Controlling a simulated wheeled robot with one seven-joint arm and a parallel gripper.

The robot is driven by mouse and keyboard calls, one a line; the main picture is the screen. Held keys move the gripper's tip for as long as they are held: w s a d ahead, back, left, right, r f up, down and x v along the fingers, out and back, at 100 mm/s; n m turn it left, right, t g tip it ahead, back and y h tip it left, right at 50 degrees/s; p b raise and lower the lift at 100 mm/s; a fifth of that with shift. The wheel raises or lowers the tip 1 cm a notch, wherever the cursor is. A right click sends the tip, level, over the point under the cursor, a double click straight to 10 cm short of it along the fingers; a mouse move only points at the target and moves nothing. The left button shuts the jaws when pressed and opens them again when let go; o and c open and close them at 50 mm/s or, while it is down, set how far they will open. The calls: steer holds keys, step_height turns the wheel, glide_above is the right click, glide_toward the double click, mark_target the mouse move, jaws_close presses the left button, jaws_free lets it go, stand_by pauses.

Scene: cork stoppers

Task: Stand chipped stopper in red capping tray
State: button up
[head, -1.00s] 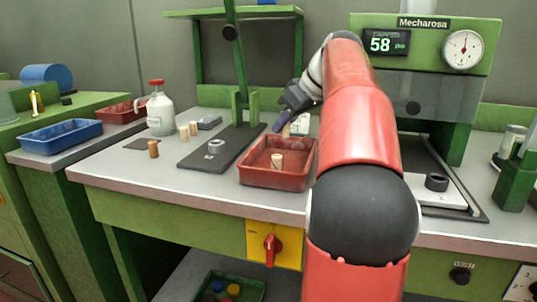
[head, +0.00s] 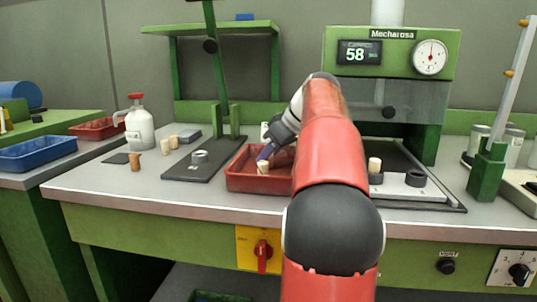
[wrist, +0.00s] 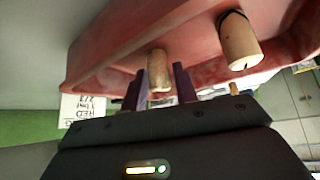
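The red capping tray (head: 240,184) is on the bench, left of my arm, and its red wall fills the upper wrist view (wrist: 110,45). My gripper (head: 268,153) reaches down into the tray. In the wrist view its two dark fingers (wrist: 160,86) are on either side of a rough, mottled cork stopper (wrist: 160,70), which I take for the chipped one. The fingers appear closed on it. Whether its end touches the tray floor is unclear. A second, smoother stopper (wrist: 240,42) stands in the tray beside it; it also shows in the head view (head: 263,168).
A grey ring (head: 200,157) lies on a dark plate left of the tray. Several loose stoppers (head: 135,162) and a white bottle (head: 139,130) stand further left. Another stopper (head: 375,164) stands on the white plate at right.

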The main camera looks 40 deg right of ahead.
steer(key=shift+o, duration=1.1)
steer(key=shift+r, duration=0.2)
steer(key=p+v, duration=0.2)
steer(key=v, duration=0.9)
steer(key=shift+s+r+p, duration=0.1)
steer(key=shift+s+p, duration=0.1)
steer(key=shift+p, duration=0.15)
steer(key=shift+s+d+r, duration=0.1)
steer(key=shift+s+r, duration=0.1)
